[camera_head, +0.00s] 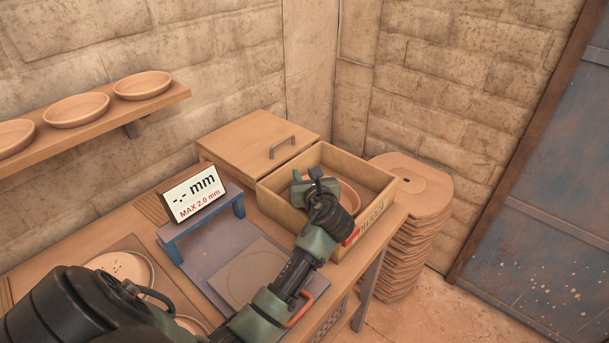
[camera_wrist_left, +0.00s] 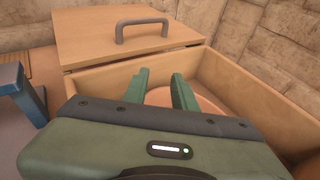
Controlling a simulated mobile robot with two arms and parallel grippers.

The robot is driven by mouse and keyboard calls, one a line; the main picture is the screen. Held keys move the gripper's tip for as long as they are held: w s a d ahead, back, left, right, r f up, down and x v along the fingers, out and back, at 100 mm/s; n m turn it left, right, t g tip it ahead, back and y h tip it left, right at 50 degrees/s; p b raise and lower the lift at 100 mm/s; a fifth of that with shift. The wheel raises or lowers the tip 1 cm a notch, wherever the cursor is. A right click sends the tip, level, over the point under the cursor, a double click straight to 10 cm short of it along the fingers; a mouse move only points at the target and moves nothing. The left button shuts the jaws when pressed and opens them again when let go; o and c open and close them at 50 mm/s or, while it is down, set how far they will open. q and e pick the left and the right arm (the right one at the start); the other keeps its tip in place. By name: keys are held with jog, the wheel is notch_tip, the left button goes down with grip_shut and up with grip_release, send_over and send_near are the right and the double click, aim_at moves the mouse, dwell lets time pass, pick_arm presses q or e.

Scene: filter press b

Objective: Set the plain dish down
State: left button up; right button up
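A plain terracotta dish (camera_head: 349,196) lies inside an open wooden box (camera_head: 375,178) on the bench. It also shows in the left wrist view (camera_wrist_left: 212,104), behind and right of the fingers. My left gripper (camera_head: 312,190) reaches down into the box over the dish and hides much of it. In the left wrist view, its two green fingers (camera_wrist_left: 161,84) stand apart, with a clear gap and nothing seen gripped between them. Whether the fingers touch the dish cannot be told. My right gripper is not in view.
A lidded wooden box (camera_head: 258,142) adjoins the open one. A blue gauge stand (camera_head: 205,232) with a display (camera_head: 195,194) stands left. A holed dish (camera_head: 122,268) lies front left. Several dishes line the wall shelf (camera_head: 100,118). Stacked boards (camera_head: 410,185) stand right.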

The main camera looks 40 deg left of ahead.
pick_arm(q)
jog(key=v, duration=1.2)
jog(key=shift+r+b, duration=0.15)
jog(key=shift+b, duration=0.15)
